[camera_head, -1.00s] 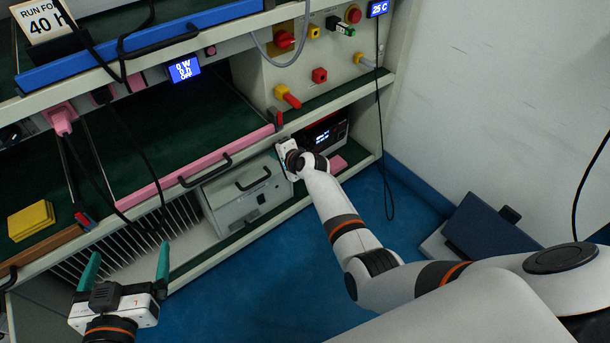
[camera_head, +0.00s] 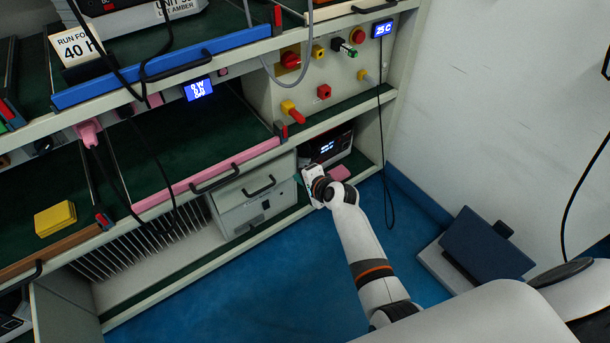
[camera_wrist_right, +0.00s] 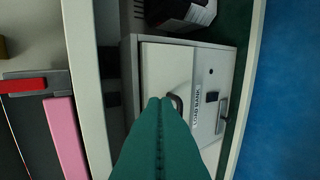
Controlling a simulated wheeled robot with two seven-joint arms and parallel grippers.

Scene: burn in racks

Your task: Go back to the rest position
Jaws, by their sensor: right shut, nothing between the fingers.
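My right gripper (camera_head: 298,181) is at the lower shelf, in front of the right end of the grey load bank box (camera_head: 236,212). Its wrist hides part of what lies behind it. In the right wrist view its green fingers (camera_wrist_right: 158,103) are together with nothing between them. They overlap the load bank's front (camera_wrist_right: 205,75) and handle in that picture, and I cannot tell whether they touch it. My left gripper is not in view.
A black device with a lit display (camera_head: 327,147) stands right of the load bank. A black cable (camera_head: 386,150) hangs by the rack's right end. Blue floor (camera_head: 260,290) is clear in front.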

